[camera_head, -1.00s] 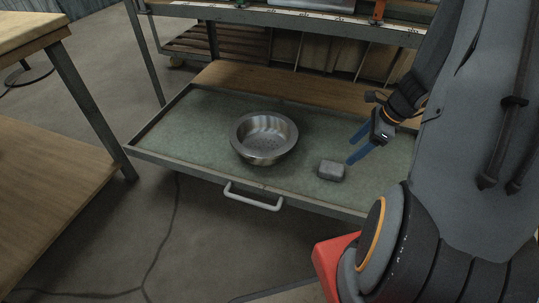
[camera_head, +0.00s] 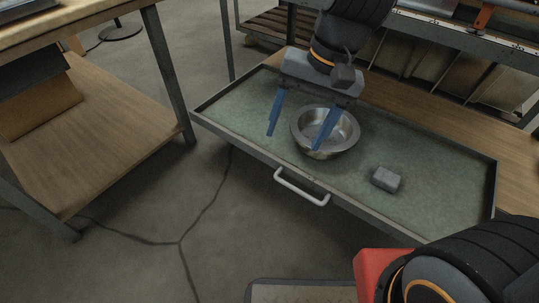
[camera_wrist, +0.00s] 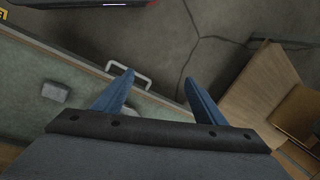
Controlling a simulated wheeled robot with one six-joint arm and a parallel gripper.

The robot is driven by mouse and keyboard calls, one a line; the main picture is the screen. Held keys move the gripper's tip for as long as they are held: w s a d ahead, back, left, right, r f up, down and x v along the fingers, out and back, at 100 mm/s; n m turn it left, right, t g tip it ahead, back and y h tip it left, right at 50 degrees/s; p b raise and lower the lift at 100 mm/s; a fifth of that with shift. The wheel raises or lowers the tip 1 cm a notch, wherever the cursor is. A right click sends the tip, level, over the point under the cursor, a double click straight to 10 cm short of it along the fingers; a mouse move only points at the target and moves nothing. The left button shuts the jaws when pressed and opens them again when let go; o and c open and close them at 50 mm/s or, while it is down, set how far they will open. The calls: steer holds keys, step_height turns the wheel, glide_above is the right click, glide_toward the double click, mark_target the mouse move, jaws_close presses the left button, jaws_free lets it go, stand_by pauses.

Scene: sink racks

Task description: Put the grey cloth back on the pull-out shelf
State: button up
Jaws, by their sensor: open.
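A small grey block-like item (camera_head: 386,179), perhaps the folded grey cloth, lies on the green surface of the pull-out shelf (camera_head: 440,185), right of a steel bowl. It also shows in the wrist view (camera_wrist: 55,92), at the left. The shelf is pulled out, with a pale handle (camera_head: 301,186) on its front edge. My gripper (camera_head: 295,141) is open, its two blue fingers spread and nothing between them. In the head view it covers part of the bowl and the shelf's left half. The wrist view shows its fingers (camera_wrist: 159,76) apart.
The round steel bowl (camera_head: 340,150) stands on the shelf, close to my right finger in the picture; I cannot tell whether they touch. A wooden-topped table (camera_head: 90,135) with a lower board stands at left. Bare concrete floor (camera_head: 240,220) lies in front of the shelf.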

steer(key=s+a+r+n, duration=0.2)
steer(key=s+n, duration=0.2)
steer(key=s, duration=0.1)
steer(key=s+a+r+n, duration=0.1)
steer(key=s+a+n, duration=0.1)
steer(key=s+n, duration=0.2)
steer(key=shift+s+a+r+h, duration=0.4)
steer(key=shift+s, duration=0.4)
steer(key=d+r+m+h+p, duration=0.1)
steer(key=d+r+m+p, duration=0.2)
steer(key=d+r+p, duration=0.7)
steer(key=d+r+m+h+p, duration=0.1)
steer(key=d+r+m+p, duration=0.2)
steer(key=d+r+p, duration=0.7)
step_height(320, 180, up, 7)
steer(key=p, duration=1.6)
steer(key=shift+d, duration=0.25)
